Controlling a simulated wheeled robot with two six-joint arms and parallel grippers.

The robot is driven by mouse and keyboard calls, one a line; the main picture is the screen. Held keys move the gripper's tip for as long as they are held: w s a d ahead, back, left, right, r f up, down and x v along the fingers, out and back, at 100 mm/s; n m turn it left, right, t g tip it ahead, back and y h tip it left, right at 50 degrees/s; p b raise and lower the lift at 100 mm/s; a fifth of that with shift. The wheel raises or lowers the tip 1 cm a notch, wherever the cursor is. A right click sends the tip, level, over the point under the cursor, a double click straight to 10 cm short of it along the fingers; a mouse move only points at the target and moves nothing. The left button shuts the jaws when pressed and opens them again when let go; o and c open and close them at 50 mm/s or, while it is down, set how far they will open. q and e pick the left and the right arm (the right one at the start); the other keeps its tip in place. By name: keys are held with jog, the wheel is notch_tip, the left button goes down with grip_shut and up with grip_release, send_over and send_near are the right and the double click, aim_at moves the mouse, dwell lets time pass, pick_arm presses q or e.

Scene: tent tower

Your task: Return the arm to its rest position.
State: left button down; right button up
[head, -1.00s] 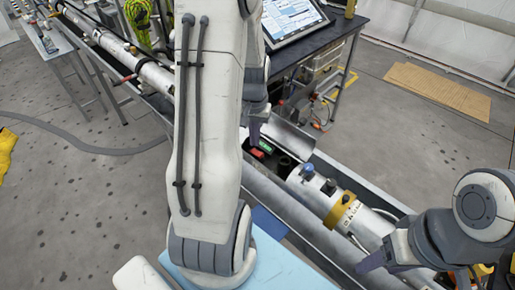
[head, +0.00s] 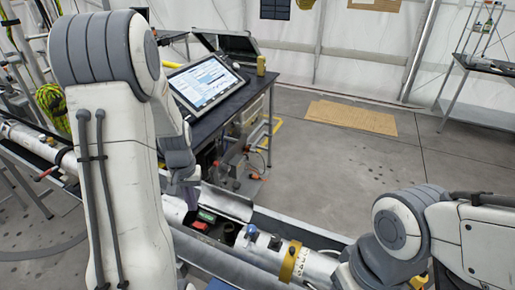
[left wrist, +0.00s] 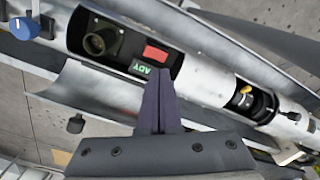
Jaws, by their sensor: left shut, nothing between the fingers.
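My left arm (head: 125,160) fills the left of the head view, folded upright. My left gripper (head: 188,196) hangs low beside it, partly hidden by the arm, over the long trough. In the left wrist view the fingers of my left gripper (left wrist: 160,76) are shut together and empty. Their tips appear just below a green label (left wrist: 150,70) and a red block (left wrist: 156,53) inside the opened white tube (left wrist: 205,84); whether they touch cannot be told. My right arm (head: 400,235) is at the lower right; its fingers do not show.
The metal trough (head: 225,262) with the tube (head: 315,266) runs diagonally across the front. A dark bench (head: 232,100) with a tablet (head: 207,82) stands behind it. A brown board (head: 352,117) lies on open floor; a shelf (head: 480,75) stands far right.

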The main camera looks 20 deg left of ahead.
pick_arm(q)
jog(key=s+d+r+m+b, duration=0.1)
jog(key=d+r+m, duration=0.2)
jog(key=d, duration=0.6)
jog(key=s+d+r+m, duration=0.1)
jog(key=d+r+m, duration=0.1)
jog(key=d, duration=0.8)
jog(key=s+d+r+m+h+b, duration=0.1)
jog(key=s+d+r+m, duration=0.1)
jog(key=s+d+m, duration=0.5)
jog(key=s+d, duration=0.4)
jog(key=s, duration=0.3)
jog(key=shift+s+d+r, duration=0.2)
jog(key=shift+d+r, duration=0.15)
jog(key=shift+d, duration=0.05)
